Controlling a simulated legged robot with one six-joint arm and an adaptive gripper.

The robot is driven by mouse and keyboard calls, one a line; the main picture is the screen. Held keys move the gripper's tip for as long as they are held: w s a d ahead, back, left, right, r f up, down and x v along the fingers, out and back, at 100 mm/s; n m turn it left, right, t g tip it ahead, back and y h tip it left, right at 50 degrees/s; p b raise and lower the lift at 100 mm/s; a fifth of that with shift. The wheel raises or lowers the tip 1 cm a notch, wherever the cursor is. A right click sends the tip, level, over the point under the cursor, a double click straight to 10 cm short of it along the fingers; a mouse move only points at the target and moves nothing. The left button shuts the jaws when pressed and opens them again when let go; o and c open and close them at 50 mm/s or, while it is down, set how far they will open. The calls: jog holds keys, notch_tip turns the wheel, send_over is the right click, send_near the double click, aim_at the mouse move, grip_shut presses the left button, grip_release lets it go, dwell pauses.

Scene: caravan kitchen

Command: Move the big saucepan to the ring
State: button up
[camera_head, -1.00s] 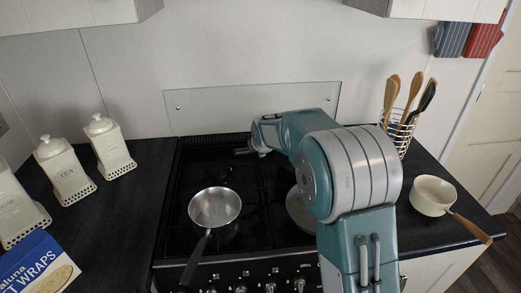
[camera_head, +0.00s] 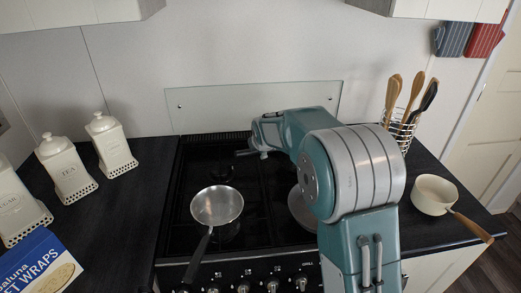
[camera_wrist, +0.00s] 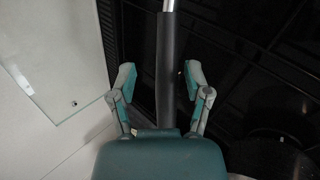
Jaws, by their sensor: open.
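A silver saucepan (camera_head: 217,205) with a dark handle sits at the front left of the black hob (camera_head: 180,240), its handle toward the front edge. A grey round thing (camera_head: 301,211) at the hob's right is mostly behind my arm; I cannot tell its full shape. My gripper (camera_wrist: 159,78) is open in the wrist view. A black handle with a silver shaft (camera_wrist: 170,60) runs between its fingers, with gaps on both sides. The pan on that handle is out of the wrist view, so I cannot tell which it is. A ring (camera_head: 222,173) shows at the back left.
A glass splashback (camera_head: 220,108) stands behind the hob. White canisters (camera_head: 111,145) and a wraps box (camera_head: 40,265) are on the left worktop. A cream pan (camera_head: 433,194) and a utensil basket (camera_head: 400,130) are on the right. Wall cupboards hang above.

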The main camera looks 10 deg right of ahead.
jog(key=v, duration=1.1)
jog(key=shift+s+r, duration=0.25)
jog(key=s+d+r+m+g, duration=0.1)
jog(key=s+d+r+m, duration=0.1)
jog(key=s+m, duration=0.5)
jog(key=s+d+r+m, duration=0.2)
jog(key=s+d+m, duration=0.15)
jog(key=s, duration=0.85)
jog(key=s+f+m+g, duration=0.1)
jog(key=s+f+m, duration=0.3)
jog(key=s+m, duration=0.6)
jog(key=s+d, duration=0.1)
jog(key=s, duration=0.5)
